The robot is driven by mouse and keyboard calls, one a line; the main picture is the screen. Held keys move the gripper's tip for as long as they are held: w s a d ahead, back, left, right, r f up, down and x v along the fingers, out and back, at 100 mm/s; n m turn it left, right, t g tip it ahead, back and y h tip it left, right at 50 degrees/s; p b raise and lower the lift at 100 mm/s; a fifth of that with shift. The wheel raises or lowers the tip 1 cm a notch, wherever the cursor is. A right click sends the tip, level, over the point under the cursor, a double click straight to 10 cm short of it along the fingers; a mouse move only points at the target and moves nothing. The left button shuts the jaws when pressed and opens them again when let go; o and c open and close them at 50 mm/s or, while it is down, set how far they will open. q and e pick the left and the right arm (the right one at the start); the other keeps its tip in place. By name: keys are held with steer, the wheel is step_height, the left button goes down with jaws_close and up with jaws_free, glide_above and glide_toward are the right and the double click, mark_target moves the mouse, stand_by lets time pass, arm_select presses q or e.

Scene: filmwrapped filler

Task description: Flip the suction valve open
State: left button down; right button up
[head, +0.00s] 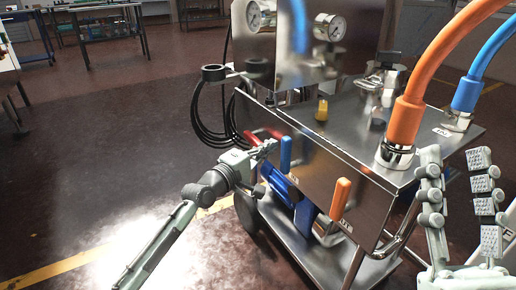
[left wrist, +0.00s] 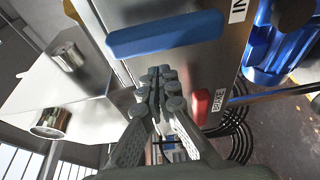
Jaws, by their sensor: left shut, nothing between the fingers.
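Several valve handles sit on the front panel of the metal cart: a red one (head: 262,135), a blue one (head: 286,153) and an orange one (head: 340,199). The blue and orange handles stand upright. In the left wrist view the blue handle (left wrist: 165,33) lies just beyond my fingertips, and the red handle (left wrist: 202,105) is to their right. The label near the blue handle is cut off, ending in N. My left gripper (head: 266,147) is shut and empty, close to the blue handle; contact is unclear. My right gripper (head: 455,160) is open and empty at the right.
The cart's top (head: 350,120) carries gauges (head: 329,27) and fittings. A thick orange hose (head: 432,62) and a blue hose (head: 487,58) rise at the right. Black cable loops (head: 205,125) hang at the left. A blue pump (head: 305,212) sits below. Floor on the left is clear.

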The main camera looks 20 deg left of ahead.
arm_select(q)
steer(key=shift+s+d+r, duration=0.1)
steer(key=shift+s+d, duration=0.55)
steer(key=shift+d, duration=0.05)
steer(key=shift+d, duration=0.1)
